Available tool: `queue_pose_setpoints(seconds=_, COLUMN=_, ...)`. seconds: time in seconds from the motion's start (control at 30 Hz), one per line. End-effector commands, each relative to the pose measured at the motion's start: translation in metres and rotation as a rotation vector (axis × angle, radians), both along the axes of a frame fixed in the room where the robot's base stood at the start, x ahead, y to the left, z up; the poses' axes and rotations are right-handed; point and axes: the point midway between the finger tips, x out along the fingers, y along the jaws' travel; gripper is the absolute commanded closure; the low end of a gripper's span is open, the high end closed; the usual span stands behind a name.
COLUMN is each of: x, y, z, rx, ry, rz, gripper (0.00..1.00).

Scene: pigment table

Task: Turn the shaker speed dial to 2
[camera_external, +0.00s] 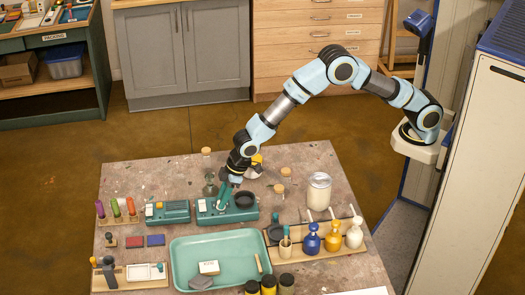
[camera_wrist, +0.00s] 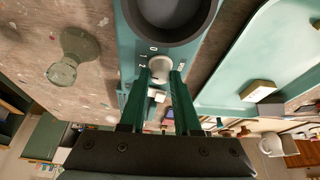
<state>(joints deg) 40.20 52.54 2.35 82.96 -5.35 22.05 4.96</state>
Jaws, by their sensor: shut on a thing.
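The shaker (camera_external: 212,216) is a teal box with a dark round cup on its top, standing near the middle of the table. In the wrist view, its pale round speed dial (camera_wrist: 160,66) sits below the dark cup (camera_wrist: 172,12). My gripper (camera_external: 222,205) reaches down onto the shaker from above. In the wrist view, its two green fingers (camera_wrist: 160,82) stand on either side of the dial and are shut on it. The dial's pointer direction cannot be made out.
A second teal device (camera_external: 168,213) stands just left of the shaker. A teal tray (camera_external: 225,248) lies in front. A glass vessel (camera_wrist: 75,55) stands close beside the shaker.

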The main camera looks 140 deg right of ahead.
Motion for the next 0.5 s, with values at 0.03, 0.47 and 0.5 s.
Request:
queue_pose_setpoints(seconds=0.03, x=-0.0007, y=-0.002, z=-0.0011, rx=0.002, ry=-0.004, rz=0.041, gripper=1.0)
queue_pose_setpoints(seconds=0.47, x=-0.0011, y=-0.0031, z=-0.0003, rx=0.0, ry=-0.003, rz=0.376, gripper=1.0)
queue_pose_setpoints(seconds=0.5, x=-0.001, y=-0.0033, z=-0.0002, rx=0.0, ry=-0.003, rz=0.398, gripper=1.0)
